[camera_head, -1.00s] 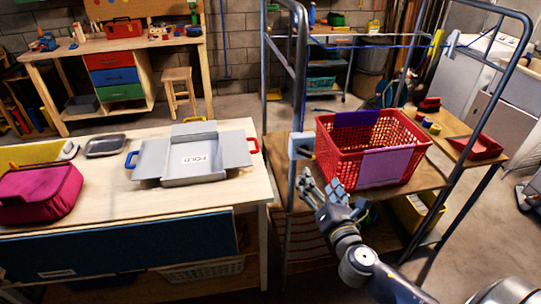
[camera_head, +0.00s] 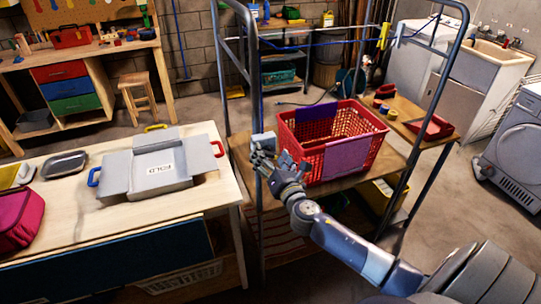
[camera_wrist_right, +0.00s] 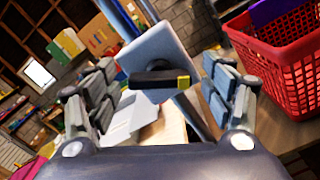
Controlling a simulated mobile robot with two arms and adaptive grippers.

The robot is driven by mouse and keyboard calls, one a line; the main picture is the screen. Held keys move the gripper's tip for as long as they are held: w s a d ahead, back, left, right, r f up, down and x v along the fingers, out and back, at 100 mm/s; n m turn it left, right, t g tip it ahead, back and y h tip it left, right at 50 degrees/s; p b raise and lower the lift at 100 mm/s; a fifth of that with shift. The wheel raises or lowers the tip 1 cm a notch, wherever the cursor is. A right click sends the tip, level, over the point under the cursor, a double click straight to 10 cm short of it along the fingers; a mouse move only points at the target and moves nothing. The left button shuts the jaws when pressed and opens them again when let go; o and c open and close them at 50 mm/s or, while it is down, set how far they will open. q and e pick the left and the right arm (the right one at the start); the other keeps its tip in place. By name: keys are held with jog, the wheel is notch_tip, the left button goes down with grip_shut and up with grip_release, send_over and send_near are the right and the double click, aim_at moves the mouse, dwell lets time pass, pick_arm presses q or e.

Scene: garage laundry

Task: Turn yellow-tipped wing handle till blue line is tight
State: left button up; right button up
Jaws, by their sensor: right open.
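The wing handle (camera_wrist_right: 160,79) is a dark bar with a yellow tip at its right end, lying roughly level in the right wrist view. It sits on the near face of a grey box (camera_wrist_right: 160,50), which also shows on the rack's left post in the head view (camera_head: 263,141). My right gripper (camera_wrist_right: 160,88) is open, its fingers apart on either side of the handle; contact is not visible. In the head view my right gripper (camera_head: 270,165) is just below the box and hides the handle. The blue line (camera_head: 325,43) crosses the rack and dips somewhat. My left gripper is out of view.
A red basket (camera_head: 355,125) stands on the rack shelf right of my right gripper. The rack's metal post (camera_head: 256,95) rises close behind the gripper. A table (camera_head: 90,230) with a grey folding board (camera_head: 160,160) is at left. A yellow clip (camera_head: 384,36) hangs on the line.

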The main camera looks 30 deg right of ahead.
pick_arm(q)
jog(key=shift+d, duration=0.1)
pick_arm(e)
jog(key=shift+c, duration=1.1)
jog(key=c, duration=0.8)
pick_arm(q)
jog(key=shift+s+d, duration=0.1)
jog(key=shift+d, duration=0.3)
pick_arm(e)
jog(key=shift+c, duration=0.2)
